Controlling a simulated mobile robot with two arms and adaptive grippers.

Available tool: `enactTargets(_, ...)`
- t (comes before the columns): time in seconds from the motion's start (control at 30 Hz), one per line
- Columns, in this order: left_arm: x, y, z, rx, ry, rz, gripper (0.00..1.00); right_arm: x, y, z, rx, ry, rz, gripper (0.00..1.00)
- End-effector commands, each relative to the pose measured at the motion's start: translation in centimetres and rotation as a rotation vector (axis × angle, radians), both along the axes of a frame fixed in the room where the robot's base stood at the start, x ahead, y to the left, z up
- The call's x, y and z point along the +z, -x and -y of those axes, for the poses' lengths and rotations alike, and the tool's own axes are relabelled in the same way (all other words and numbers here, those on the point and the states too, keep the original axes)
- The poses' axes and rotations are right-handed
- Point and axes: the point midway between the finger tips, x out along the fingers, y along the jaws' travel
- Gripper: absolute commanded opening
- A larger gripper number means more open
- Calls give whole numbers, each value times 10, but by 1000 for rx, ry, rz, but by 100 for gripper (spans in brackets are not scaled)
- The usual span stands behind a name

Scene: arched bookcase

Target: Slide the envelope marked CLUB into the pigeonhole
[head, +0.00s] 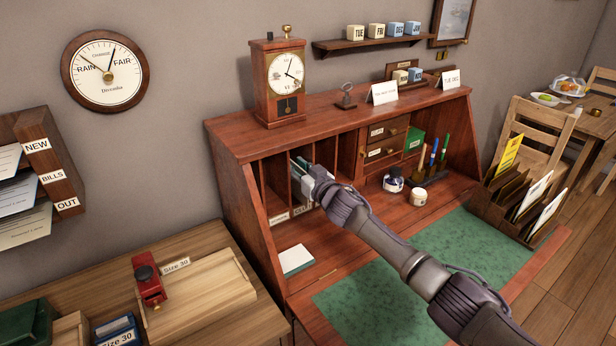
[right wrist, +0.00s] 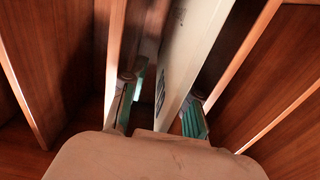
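My right gripper (head: 318,178) reaches into the row of upright pigeonholes in the desk hutch. In the right wrist view its fingers (right wrist: 160,108), with teal pads, stand apart on either side of a pale envelope (right wrist: 190,50). The envelope stands on edge between wooden dividers, and gaps show between it and the pads. The pigeonhole (head: 296,190) at the gripper holds pale and greenish envelopes in the head view. Labels (head: 303,209) sit at the pigeonholes' lower edges, too small to read surely. The CLUB marking cannot be made out. My left gripper is out of view.
An ink bottle (head: 393,180), a small jar (head: 419,196) and a pen stand (head: 432,172) are right of the gripper. A white pad (head: 296,260) lies below the pigeonholes. A letter rack (head: 516,215) stands at the right. The green blotter (head: 470,250) has clear room.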

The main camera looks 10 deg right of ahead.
Motion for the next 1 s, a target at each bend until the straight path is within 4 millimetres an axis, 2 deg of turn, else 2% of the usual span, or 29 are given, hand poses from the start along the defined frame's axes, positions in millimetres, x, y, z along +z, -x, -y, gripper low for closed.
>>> enactTargets(0.17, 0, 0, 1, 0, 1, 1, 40, -1, 20, 8, 2, 2, 0, 35)
enactTargets(0.6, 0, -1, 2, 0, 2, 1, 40, -1, 90, 32, 1, 1, -2, 35)
enactTargets(0.8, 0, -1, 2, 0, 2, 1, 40, -1, 106, 38, 0, 1, -2, 35)
enactTargets(1.0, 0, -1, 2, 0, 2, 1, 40, 0, 108, 39, 0, 1, -1, 35)
